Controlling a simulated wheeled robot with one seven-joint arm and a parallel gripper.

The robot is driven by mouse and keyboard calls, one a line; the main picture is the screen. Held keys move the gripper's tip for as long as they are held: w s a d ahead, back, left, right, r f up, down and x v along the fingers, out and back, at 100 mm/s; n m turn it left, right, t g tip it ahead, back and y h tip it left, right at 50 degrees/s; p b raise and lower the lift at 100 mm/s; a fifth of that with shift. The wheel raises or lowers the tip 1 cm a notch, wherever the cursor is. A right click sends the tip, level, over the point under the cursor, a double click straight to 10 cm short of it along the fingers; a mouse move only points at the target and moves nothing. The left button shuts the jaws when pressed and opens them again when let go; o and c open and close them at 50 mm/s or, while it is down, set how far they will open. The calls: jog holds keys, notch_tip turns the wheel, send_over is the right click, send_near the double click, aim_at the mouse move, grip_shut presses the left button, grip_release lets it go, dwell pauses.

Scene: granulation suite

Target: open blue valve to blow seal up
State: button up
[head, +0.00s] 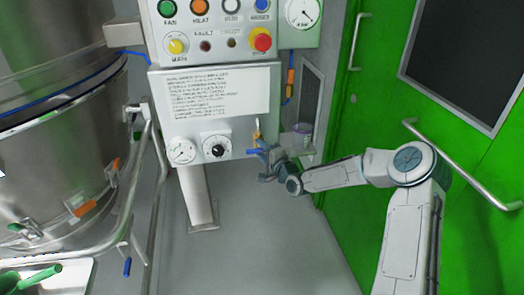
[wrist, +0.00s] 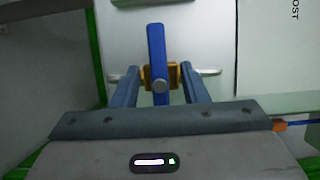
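The blue valve has a blue lever handle (wrist: 157,48) on a brass body (wrist: 172,76), with a thin pale pipe running out to both sides. In the wrist view the lever stands upright in the picture, between the two fingers of my gripper (wrist: 160,85). The fingers are apart, with a visible gap on each side of the lever. In the head view my gripper (head: 266,162) is at the right side of the control panel, by the small blue handle (head: 258,151). The fingertips partly overlap the valve there, so contact is hard to tell.
The control panel (head: 215,115) carries buttons, a text plate and two dials on a steel post. A small jar (head: 303,135) stands on a shelf behind my gripper. A green door (head: 450,145) with a long handle is at right. A large steel vessel (head: 60,150) stands left.

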grip_shut()
jog(key=shift+n, duration=0.5)
jog(key=n+g+h+b, duration=0.1)
jog(key=n, duration=0.2)
jog(key=shift+h, duration=0.3)
jog(key=n+h+b, duration=0.1)
jog(key=n, duration=0.2)
jog(key=shift+f+h+b, duration=0.1)
jog(key=shift+h+b, duration=0.2)
jog(key=shift+b, duration=0.1)
jog(key=n+h+b, duration=0.2)
jog(key=n+b, duration=0.1)
jog(key=b, duration=0.1)
jog(key=shift+a+f+n+b, duration=0.1)
jog(key=shift+n+b, duration=0.25)
jog(key=shift+n, duration=0.05)
jog(key=shift+n+h+b, duration=1.1)
jog(key=shift+n+b, duration=0.2)
jog(key=shift+b, duration=0.1)
jog(key=shift+r, duration=0.2)
